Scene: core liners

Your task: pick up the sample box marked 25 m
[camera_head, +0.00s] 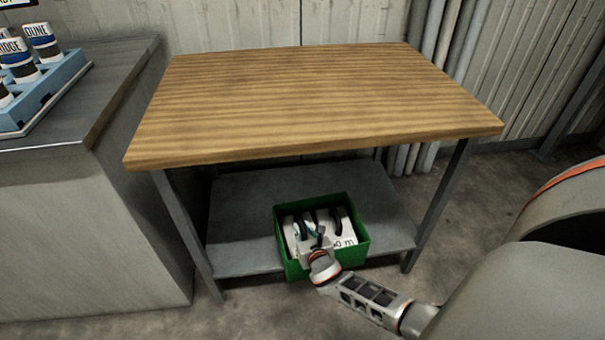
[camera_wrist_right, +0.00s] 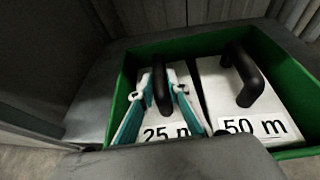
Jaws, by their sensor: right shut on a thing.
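The white sample box marked 25 m (camera_wrist_right: 153,134) stands at the left of the green crate in the right wrist view, with a black handle (camera_wrist_right: 161,90) on top. My right gripper (camera_wrist_right: 160,76) is shut on that handle, its teal-edged fingers on either side of it. The fingers partly cover the label. In the head view my right gripper (camera_head: 318,236) reaches down into the green crate (camera_head: 365,238) and hides part of the boxes. A second white box marked 50 m (camera_wrist_right: 255,108) stands to the right with its own black handle. My left gripper is not in view.
The crate sits on the grey lower shelf (camera_head: 250,200) of a table with a wooden top (camera_head: 310,95), which is bare. Table legs flank the shelf. A grey cabinet (camera_head: 90,220) at left carries a blue rack (camera_head: 50,95) with labelled cylinders.

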